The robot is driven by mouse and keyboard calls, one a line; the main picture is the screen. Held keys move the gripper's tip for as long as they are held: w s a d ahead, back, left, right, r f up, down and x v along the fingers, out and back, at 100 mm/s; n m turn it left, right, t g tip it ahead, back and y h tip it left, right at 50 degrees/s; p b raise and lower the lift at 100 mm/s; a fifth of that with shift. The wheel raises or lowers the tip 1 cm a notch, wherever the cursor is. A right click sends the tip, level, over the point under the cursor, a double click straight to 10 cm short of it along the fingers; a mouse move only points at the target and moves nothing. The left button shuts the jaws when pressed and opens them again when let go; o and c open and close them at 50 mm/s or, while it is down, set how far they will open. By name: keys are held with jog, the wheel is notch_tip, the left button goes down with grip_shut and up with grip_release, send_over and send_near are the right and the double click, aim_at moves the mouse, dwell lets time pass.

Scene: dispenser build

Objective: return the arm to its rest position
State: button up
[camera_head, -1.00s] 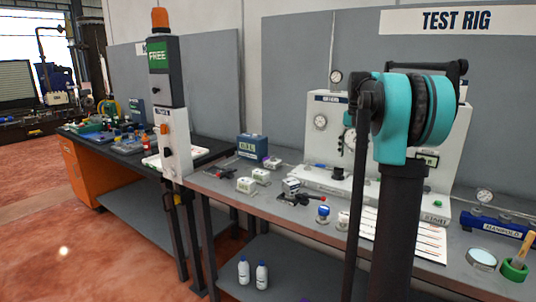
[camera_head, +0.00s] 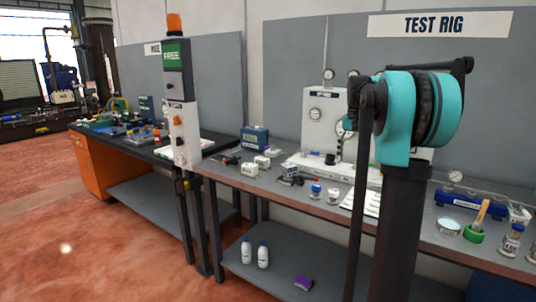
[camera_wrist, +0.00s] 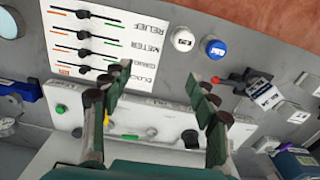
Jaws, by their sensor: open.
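My gripper (camera_wrist: 155,66) shows in the wrist view with its two dark fingers spread apart and nothing between them. It is over the test rig bench, with the white rig panel (camera_wrist: 165,117) and a printed card (camera_wrist: 72,40) below it. In the head view my teal arm joint and dark column stand upright at the right, in front of the rig (camera_head: 318,120). My gripper is not visible in the head view.
The bench (camera_head: 233,180) holds a blue manifold (camera_head: 470,203), a green tape ring (camera_head: 473,236) and small parts. A signal post (camera_head: 182,130) stands left of it. Two white bottles (camera_head: 263,256) are on the lower shelf. Red floor (camera_head: 90,240) at left is clear.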

jog(key=s+a+f+n+t, duration=0.1)
jog(key=s+a+f, duration=0.3)
jog(key=s+f, duration=0.5)
jog(key=s+a+f+n+t, duration=0.1)
jog(key=s+a+f+n, duration=0.2)
jog(key=s+f, duration=0.6)
jog(key=s+a+f+n+t, duration=0.2)
jog(key=s+a+f, duration=0.2)
jog(key=s+f, duration=0.6)
jog(key=s, duration=0.4)
jog(key=shift+s+a, duration=0.2)
jog(key=shift+a, duration=0.2)
jog(key=shift+r, duration=0.1)
